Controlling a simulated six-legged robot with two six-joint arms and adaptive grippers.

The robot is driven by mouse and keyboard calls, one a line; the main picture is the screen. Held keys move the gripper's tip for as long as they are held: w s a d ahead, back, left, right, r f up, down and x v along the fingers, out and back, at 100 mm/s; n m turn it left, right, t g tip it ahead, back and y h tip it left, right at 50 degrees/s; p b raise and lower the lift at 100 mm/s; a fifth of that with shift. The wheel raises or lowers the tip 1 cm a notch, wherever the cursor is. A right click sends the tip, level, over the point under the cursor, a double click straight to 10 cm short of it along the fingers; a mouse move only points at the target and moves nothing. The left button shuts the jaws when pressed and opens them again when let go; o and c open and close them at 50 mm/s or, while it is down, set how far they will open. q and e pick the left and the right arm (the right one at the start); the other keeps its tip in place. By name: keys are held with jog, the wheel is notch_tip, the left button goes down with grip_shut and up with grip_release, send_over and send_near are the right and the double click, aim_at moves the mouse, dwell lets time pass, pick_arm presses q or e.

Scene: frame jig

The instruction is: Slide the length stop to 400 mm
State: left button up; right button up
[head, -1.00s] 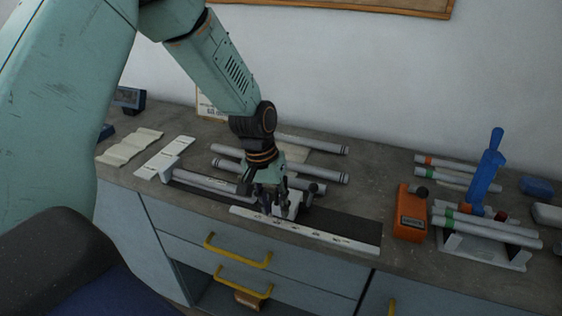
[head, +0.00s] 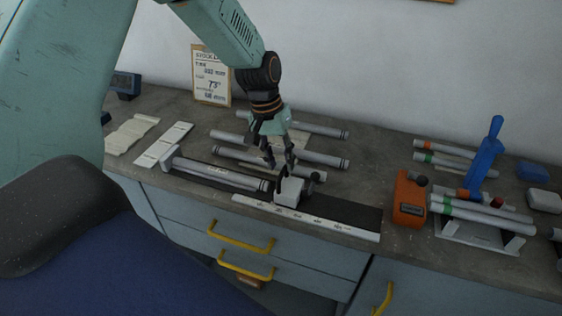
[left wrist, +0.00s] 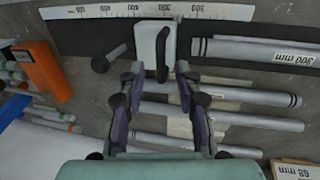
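The length stop (head: 290,190) is a white block with a black handle, standing on the dark jig bed behind the white scale (head: 335,225). My right gripper is out of view.
Several loose grey tubes (head: 310,155) lie behind the jig. An orange device (head: 410,198) and a blue-handled tool (head: 488,158) with a tube rack stand to the right. A framed card (head: 211,75) leans against the wall. The bed right of the stop is clear.

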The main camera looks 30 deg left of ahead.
pick_arm(q)
jog(key=shift+a+f, duration=0.15)
jog(key=shift+f, duration=0.45)
jog(key=shift+w+f, duration=0.25)
jog(key=shift+f, duration=0.1)
jog(key=shift+s+d+r, duration=0.1)
jog(key=shift+d+r, duration=0.15)
jog(key=shift+d, duration=0.25)
jog(key=shift+c, duration=0.4)
jog(key=shift+a+f, duration=0.15)
jog(key=shift+a, duration=0.25)
jog(key=c, duration=0.4)
jog(key=shift+c, duration=1)
jog(key=shift+d, duration=0.15)
grip_shut()
